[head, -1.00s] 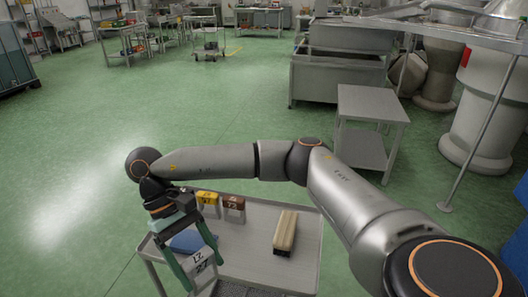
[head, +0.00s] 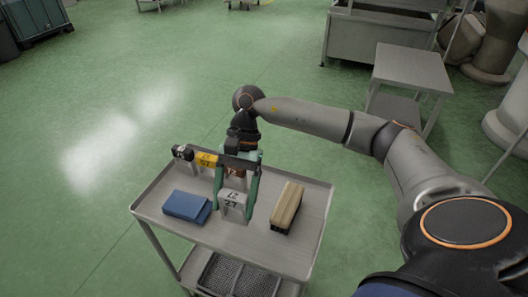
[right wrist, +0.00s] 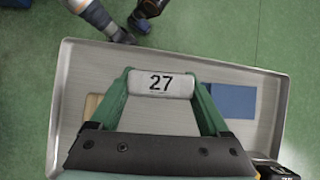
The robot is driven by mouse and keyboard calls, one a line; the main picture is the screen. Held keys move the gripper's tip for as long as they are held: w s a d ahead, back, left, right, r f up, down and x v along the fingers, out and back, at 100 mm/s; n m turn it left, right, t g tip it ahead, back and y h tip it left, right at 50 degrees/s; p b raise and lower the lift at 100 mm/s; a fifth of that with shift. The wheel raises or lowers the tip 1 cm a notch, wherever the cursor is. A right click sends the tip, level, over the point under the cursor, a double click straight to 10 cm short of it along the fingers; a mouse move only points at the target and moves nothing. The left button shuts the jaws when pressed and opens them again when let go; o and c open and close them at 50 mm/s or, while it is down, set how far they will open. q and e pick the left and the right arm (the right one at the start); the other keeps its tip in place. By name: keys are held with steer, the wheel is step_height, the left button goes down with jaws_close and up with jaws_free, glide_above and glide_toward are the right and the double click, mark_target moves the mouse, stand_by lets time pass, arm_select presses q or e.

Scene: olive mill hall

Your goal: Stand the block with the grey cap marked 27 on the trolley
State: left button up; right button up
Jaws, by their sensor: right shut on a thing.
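The block with the grey cap marked 27 (head: 232,203) is between the fingers of my right gripper (head: 234,207), which is shut on it. The block looks upright over the middle of the trolley (head: 312,212). I cannot tell whether its base touches the trolley top. In the right wrist view the cap (right wrist: 160,84) reads 27 between the green fingertips, with the trolley top (right wrist: 82,75) below. My left gripper is not in view.
On the trolley, a blue box (head: 186,206) lies left of the block and a tan block (head: 287,207) lies right. A yellow-capped block (head: 206,160) and a black-capped block (head: 182,153) stand along the far-left edge. A grey table (head: 412,68) stands beyond.

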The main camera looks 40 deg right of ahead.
steer(key=w+d+m+t+b, duration=0.2)
steer(key=d+m+t, duration=0.45)
steer(key=m, duration=0.45)
step_height(320, 180, up, 4)
steer(key=m+t+h+b, duration=0.1)
steer(key=m+t+h, duration=0.2)
steer(key=m, duration=0.5)
glide_above(262, 195)
step_height(262, 195, down, 6)
steer(key=b, duration=0.4)
steer(key=shift+s+f+b, duration=0.1)
steer(key=shift+f+b, duration=0.05)
steer(key=shift+b, duration=0.2)
steer(key=shift+f+b, duration=0.4)
steer(key=shift+f, duration=0.2)
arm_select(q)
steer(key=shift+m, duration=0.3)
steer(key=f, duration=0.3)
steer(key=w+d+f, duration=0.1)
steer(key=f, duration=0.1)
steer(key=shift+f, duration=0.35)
arm_select(e)
steer(key=shift+f, duration=0.15)
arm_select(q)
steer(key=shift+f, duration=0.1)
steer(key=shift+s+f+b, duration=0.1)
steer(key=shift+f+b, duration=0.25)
arm_select(e)
steer(key=shift+f, duration=0.25)
